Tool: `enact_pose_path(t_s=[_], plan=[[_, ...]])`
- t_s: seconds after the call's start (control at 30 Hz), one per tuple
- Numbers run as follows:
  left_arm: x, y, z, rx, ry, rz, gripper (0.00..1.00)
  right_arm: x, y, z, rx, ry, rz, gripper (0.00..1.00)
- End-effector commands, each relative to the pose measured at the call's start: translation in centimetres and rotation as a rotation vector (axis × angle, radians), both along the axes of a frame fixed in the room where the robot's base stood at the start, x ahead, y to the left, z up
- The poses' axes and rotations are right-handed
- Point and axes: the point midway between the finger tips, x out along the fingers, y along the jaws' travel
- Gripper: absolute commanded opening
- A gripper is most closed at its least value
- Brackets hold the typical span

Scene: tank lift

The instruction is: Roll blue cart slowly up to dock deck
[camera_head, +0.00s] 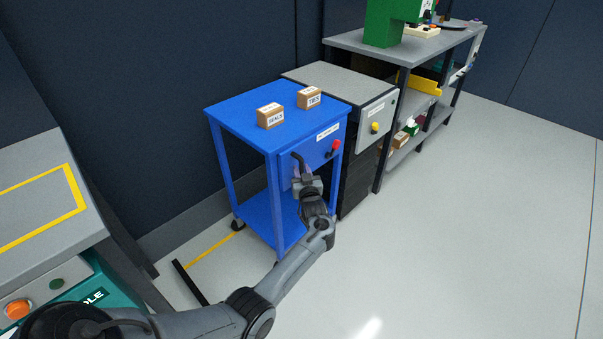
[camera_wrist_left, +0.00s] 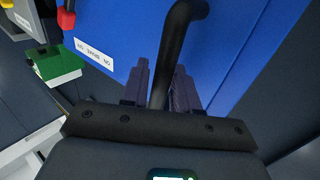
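The blue cart (camera_head: 270,110) stands upright on the floor, centre of the head view, beside a grey cabinet. Two small cartons, one labelled SEALS (camera_head: 270,116) and another (camera_head: 309,98), sit on its top. A black bent handle (camera_head: 297,160) sticks out of its front; it also shows in the left wrist view (camera_wrist_left: 178,40). My left gripper (camera_head: 306,180) is at this handle, its fingers (camera_wrist_left: 161,90) close on both sides of the bar, apparently gripping it. A grey deck (camera_head: 40,155) with a yellow outline is at the left; whether it is the dock deck is unclear. My right gripper is not in view.
A grey-topped cabinet (camera_head: 335,82) stands close at the cart's right, before a long workbench (camera_head: 350,42). A red knob (camera_head: 337,144) is on the cart's front. A black floor bar (camera_head: 190,283) and yellow line (camera_head: 210,250) lie left. Floor (camera_head: 460,220) at right is clear.

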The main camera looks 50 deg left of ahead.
Motion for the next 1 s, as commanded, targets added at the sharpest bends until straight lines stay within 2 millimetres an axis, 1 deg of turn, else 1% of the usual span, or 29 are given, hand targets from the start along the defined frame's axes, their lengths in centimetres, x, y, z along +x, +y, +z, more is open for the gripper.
enact_pose_path(t_s=[0.03, 0.07, 0.33, 0.47, 0.57, 0.8, 1.0], plan=[[0.0, 0.0, -0.1, -0.001, 0.000, 0.000, 0.38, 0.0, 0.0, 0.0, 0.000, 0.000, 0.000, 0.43], [0.0, 0.0, -0.1, 0.000, 0.000, 0.000, 0.40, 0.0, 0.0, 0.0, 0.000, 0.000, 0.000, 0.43], [-0.1, 0.0, 0.1, 0.001, -0.002, 0.003, 0.40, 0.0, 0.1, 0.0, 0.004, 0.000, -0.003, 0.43], [-0.3, -0.6, 0.2, 0.001, -0.002, 0.002, 0.40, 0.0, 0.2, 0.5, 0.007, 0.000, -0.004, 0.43], [-0.7, -1.6, 0.3, 0.000, -0.001, 0.002, 0.40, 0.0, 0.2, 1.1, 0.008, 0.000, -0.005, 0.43], [-2.4, -5.3, 0.5, -0.001, -0.003, 0.001, 0.40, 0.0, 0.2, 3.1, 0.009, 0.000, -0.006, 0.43], [-3.6, -8.1, 0.3, 0.000, -0.002, 0.001, 0.40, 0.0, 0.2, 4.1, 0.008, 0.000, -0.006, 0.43]])
